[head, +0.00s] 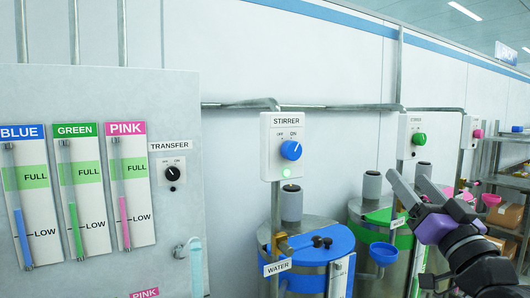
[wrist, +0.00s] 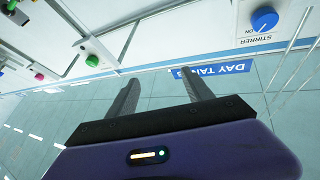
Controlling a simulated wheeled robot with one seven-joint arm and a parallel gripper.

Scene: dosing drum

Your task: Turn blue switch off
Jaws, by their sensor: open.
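The blue switch is a round blue knob (head: 291,150) on a white STIRRER box (head: 268,158) on the wall, between the OFF and ON marks. Its pale pointer seems turned to the ON side, and a small green light (head: 287,188) glows below it. The knob also shows at the upper right of the upside-down wrist view (wrist: 264,20). My gripper (head: 408,172) is to the right of the knob and apart from it, in front of the green drum. In the wrist view its two fingers (wrist: 158,78) are spread with nothing between them.
A blue-lidded WATER drum (head: 318,240) stands below the switch. A green knob (head: 419,139) and a pink knob (head: 478,133) are further right. A grey gauge panel (head: 90,110) with a black TRANSFER knob (head: 173,173) is at left. Shelves with boxes (head: 505,215) stand at right.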

